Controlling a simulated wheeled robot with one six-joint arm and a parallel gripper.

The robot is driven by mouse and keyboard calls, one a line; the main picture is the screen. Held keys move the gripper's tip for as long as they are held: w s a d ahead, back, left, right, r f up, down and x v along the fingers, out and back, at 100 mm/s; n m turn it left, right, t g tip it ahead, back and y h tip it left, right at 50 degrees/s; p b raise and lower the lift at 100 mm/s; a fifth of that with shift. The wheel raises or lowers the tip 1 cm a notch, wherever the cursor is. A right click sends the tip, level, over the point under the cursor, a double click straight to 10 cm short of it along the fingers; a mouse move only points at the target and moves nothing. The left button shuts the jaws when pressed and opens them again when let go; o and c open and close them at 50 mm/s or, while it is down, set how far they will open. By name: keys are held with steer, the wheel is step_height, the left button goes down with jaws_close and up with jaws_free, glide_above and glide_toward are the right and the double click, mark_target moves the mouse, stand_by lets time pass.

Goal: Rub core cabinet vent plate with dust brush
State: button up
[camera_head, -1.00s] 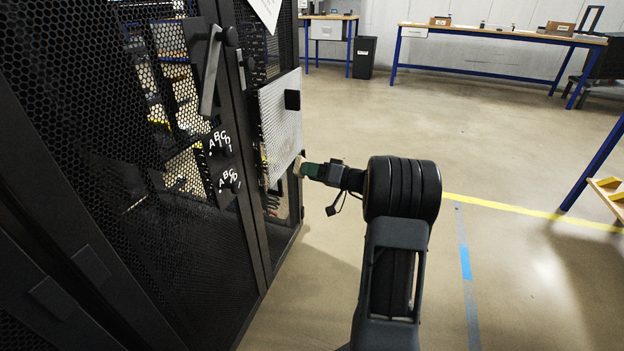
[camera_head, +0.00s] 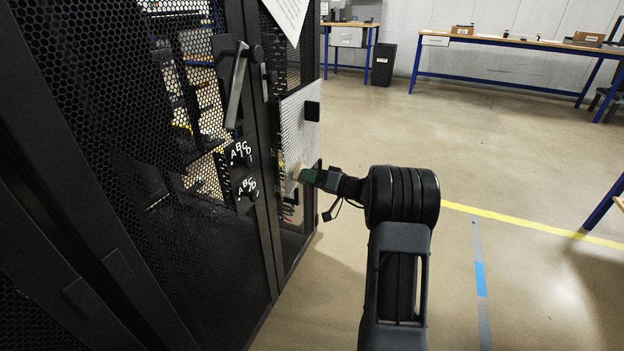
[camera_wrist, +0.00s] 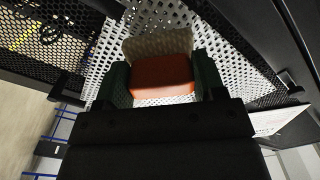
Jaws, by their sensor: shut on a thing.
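The vent plate (camera_head: 298,125) is a light perforated panel on the black cabinet, left of my arm. It also fills the back of the wrist view (camera_wrist: 225,62). My gripper (camera_head: 312,177) is at the plate's lower part, shut on the dust brush. In the wrist view the brush (camera_wrist: 161,75) has an orange-red body between my green-sided fingers (camera_wrist: 161,84) and pale bristles toward the plate. The bristles look to be at the plate surface; exact contact is hard to tell.
A black mesh cabinet door (camera_head: 150,190) with a handle (camera_head: 236,85) and ABCD labels stands at left. A white sheet (camera_head: 288,14) hangs above the plate. Workbenches (camera_head: 520,44) and a black bin (camera_head: 383,64) stand at the back.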

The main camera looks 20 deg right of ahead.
steer(key=shift+w+a+b, duration=0.45)
steer(key=shift+w, duration=0.1)
stand_by(0.7)
